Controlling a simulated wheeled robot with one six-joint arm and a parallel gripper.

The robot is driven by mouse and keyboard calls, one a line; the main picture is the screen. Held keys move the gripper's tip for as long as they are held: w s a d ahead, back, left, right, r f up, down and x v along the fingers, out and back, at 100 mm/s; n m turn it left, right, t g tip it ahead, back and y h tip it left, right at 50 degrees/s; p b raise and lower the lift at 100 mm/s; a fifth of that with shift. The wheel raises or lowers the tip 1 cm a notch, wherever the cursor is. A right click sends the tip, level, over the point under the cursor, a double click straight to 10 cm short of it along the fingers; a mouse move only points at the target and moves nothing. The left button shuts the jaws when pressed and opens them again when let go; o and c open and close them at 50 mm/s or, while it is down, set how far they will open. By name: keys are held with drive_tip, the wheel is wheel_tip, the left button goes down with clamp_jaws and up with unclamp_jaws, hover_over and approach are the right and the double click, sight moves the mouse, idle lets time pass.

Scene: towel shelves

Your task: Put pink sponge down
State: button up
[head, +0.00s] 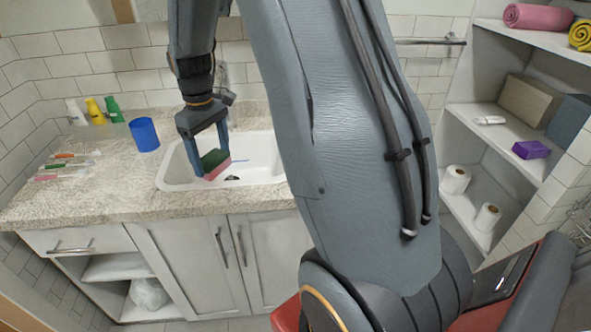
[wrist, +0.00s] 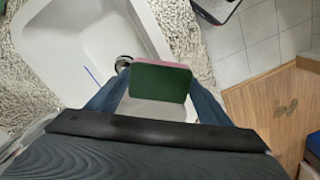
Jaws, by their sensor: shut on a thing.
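The pink sponge (head: 215,165) has a green scouring side and a pink side. My gripper (head: 210,172) is shut on it and holds it over the white sink basin (head: 172,170) in the head view. In the wrist view the sponge (wrist: 160,82) sits between my two fingers, green side toward the camera, with a pink edge at its far side. The sink (wrist: 75,45) lies beneath and to the left of it. I cannot tell how high the sponge is above the basin.
A blue cup (head: 144,134) stands left of the sink. Several toothbrushes (head: 65,165) lie on the counter (head: 110,200) at the left, and bottles (head: 95,111) stand at the back. A thin blue item (wrist: 93,74) lies in the sink. Shelves (head: 520,125) stand at the right.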

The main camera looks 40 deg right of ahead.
drive_tip(key=s+d+r+n, duration=0.35)
drive_tip(key=s+d, duration=0.25)
drive_tip(key=d, duration=0.6)
drive_tip(key=s+d+r+n, duration=0.35)
drive_tip(key=s+d, duration=0.25)
drive_tip(key=d, duration=0.6)
wheel_tip(320, 180, down, 10)
drive_tip(key=shift+s+f+p, duration=0.1)
drive_tip(key=shift+f+p, duration=0.1)
drive_tip(key=shift+p, duration=0.5)
drive_tip(key=shift+f, duration=0.1)
drive_tip(key=o, duration=1.1)
drive_tip(key=shift+o, duration=0.2)
